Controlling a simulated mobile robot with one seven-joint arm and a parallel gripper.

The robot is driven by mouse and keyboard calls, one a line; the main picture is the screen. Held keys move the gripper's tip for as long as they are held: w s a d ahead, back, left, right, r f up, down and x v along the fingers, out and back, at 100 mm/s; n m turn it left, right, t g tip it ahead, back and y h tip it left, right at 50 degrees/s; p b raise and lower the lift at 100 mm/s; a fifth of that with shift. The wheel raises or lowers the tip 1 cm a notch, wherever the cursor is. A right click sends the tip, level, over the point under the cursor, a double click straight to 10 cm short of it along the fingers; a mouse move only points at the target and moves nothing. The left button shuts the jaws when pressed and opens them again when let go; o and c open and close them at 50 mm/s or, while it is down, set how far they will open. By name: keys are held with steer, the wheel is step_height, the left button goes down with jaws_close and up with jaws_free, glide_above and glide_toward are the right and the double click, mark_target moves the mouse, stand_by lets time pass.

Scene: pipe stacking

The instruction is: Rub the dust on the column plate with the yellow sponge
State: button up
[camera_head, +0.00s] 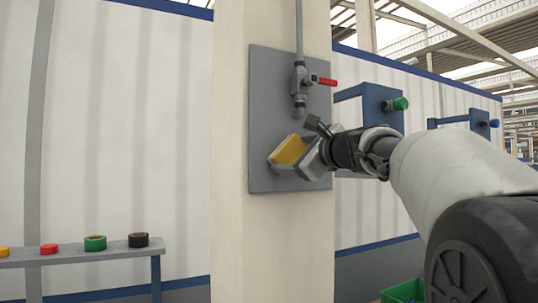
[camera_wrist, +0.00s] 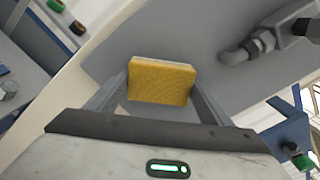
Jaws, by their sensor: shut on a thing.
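The yellow sponge (camera_head: 287,150) is between the fingers of my gripper (camera_head: 297,156), in front of the lower part of the grey column plate (camera_head: 270,90). In the wrist view the sponge (camera_wrist: 162,82) sits between the two finger tips, one at each side, with its broad textured face toward the camera. My gripper is shut on it. The plate (camera_wrist: 130,35) fills the background behind the sponge there. I cannot tell whether the sponge touches the plate. No dust can be made out; the sponge and gripper hide part of the plate.
A grey pipe with a red-handled valve (camera_head: 322,81) runs down the plate above my gripper. Its elbow (camera_wrist: 238,52) is right of the sponge in the wrist view. A bench (camera_head: 85,256) with coloured rolls stands at left. A green crate (camera_head: 403,291) is low at right.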

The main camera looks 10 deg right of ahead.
mark_target(278, 153)
steer(key=shift+w+d+p, duration=1.3)
steer(key=shift+w+d, duration=0.35)
steer(key=shift+d, duration=3.35)
steer(key=shift+s+a+b, duration=0.4)
steer(key=shift+s+a, duration=0.35)
steer(key=shift+a, duration=1.6)
steer(key=shift+s+a+b, duration=0.45)
steer(key=shift+s+a, duration=0.35)
steer(key=shift+a, duration=1.55)
steer(key=shift+s+a+b, duration=0.4)
steer(key=shift+s+a, duration=0.35)
steer(key=shift+a, duration=1.6)
steer(key=shift+d, duration=0.1)
steer(key=shift+b+v, duration=0.85)
steer(key=shift+v, duration=2.15)
steer(key=shift+b+v, duration=0.3)
steer(key=shift+v, duration=1.15)
